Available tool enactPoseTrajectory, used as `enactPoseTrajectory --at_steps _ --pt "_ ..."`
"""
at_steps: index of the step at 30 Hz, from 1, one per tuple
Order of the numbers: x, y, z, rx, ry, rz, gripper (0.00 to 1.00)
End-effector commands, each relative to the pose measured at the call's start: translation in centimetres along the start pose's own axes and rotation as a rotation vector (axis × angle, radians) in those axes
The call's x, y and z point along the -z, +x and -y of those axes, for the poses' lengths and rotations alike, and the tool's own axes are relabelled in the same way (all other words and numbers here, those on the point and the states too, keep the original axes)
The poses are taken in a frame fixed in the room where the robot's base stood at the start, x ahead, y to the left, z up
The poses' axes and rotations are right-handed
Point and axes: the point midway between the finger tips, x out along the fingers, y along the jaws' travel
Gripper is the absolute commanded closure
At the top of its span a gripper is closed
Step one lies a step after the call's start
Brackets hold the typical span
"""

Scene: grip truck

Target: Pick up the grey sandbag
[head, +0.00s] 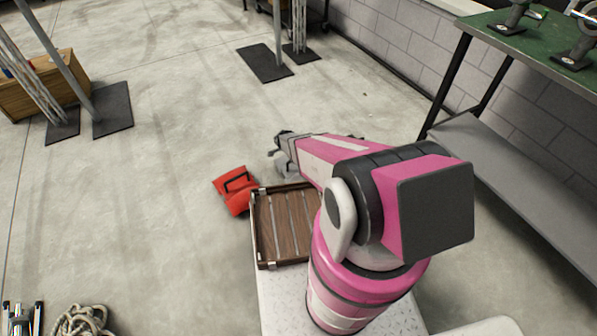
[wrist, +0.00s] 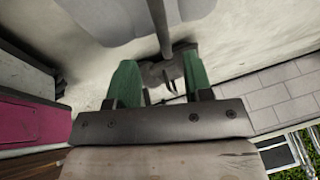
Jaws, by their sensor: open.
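My gripper (head: 275,148) reaches out past the far edge of the wooden tray, low over the floor. In the wrist view its two green fingers (wrist: 158,68) are apart. A dark grey thing (wrist: 163,74) shows beyond and between them, and a thin grey bar runs up from it to a smooth grey shape (wrist: 105,22) at the top. I cannot tell whether either is the grey sandbag. In the head view a pale grey lump (head: 287,168) shows just below my gripper, partly hidden by my arm; it may be the sandbag, but this is unclear.
A red sandbag (head: 231,184) lies left of the wooden tray (head: 262,254). A green-topped bench (head: 545,45) stands at the right by the block wall (head: 400,35). Stands on dark mats (head: 113,110) and a wooden crate (head: 28,97) are at the left. The left-middle floor is clear.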

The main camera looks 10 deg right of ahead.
Motion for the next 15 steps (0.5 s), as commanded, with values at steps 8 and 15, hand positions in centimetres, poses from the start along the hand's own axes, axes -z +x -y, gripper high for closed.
enactPoseTrajectory --at_steps 8,15 --pt "-0.1 3.1 0.1 -0.001 -0.001 0.0 0.53" --pt "-0.2 5.6 0.5 -0.002 -0.001 0.001 0.53"
